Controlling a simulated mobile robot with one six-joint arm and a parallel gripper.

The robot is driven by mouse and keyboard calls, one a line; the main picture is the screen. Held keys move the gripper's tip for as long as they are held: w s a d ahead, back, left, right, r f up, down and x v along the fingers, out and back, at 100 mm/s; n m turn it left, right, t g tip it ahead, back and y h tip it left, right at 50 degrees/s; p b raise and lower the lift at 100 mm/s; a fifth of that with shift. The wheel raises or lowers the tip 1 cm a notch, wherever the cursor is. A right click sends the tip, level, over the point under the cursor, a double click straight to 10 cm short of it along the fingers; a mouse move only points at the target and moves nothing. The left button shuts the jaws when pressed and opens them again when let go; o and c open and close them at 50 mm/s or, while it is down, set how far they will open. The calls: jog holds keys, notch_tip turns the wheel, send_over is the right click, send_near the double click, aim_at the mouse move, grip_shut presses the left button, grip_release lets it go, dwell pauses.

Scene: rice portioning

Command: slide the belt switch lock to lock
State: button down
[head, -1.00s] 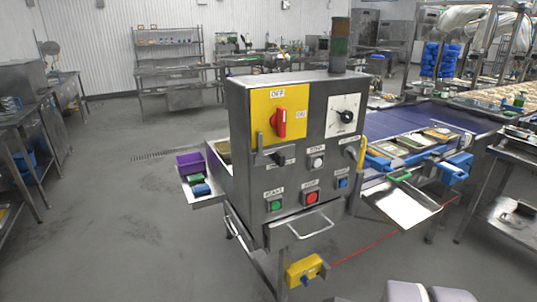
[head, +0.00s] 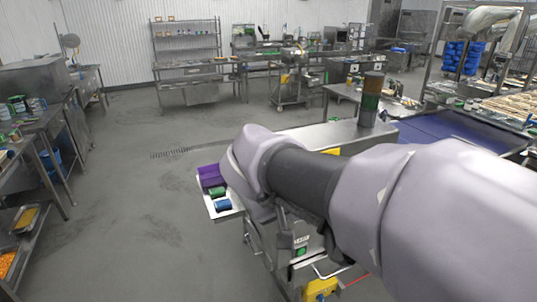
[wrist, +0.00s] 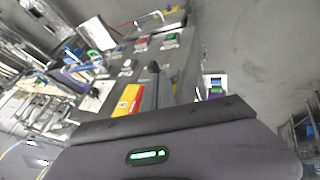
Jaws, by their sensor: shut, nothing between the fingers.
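The grey control box carries the belt switch; its top shows in the head view (head: 325,133), while my arm covers most of its front. In the wrist view the box front is seen tilted, with part of the yellow switch panel (wrist: 127,101) visible. My gripper (wrist: 153,70) shows there as a narrow grey bar with a dark tip, its fingers shut and empty, in front of the box face beside the yellow panel. The switch lock cannot be told apart from the fingers, and I cannot tell whether they touch it. The head view hides the gripper.
A red button (wrist: 141,44) and a green button (wrist: 171,38) show on the box face. A side tray with purple, green and blue items (head: 221,210) stands left of the box. A blue conveyor belt (head: 450,125) lies right.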

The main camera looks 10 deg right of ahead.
jog(key=w+b+x, duration=0.1)
jog(key=b+x, duration=0.1)
jog(key=x, duration=0.8)
jog(key=shift+r, duration=0.25)
jog(key=d, duration=0.1)
jog(key=w+d, duration=0.1)
jog(key=d, duration=0.1)
jog(key=shift+d, duration=0.3)
jog(key=shift+r, duration=0.1)
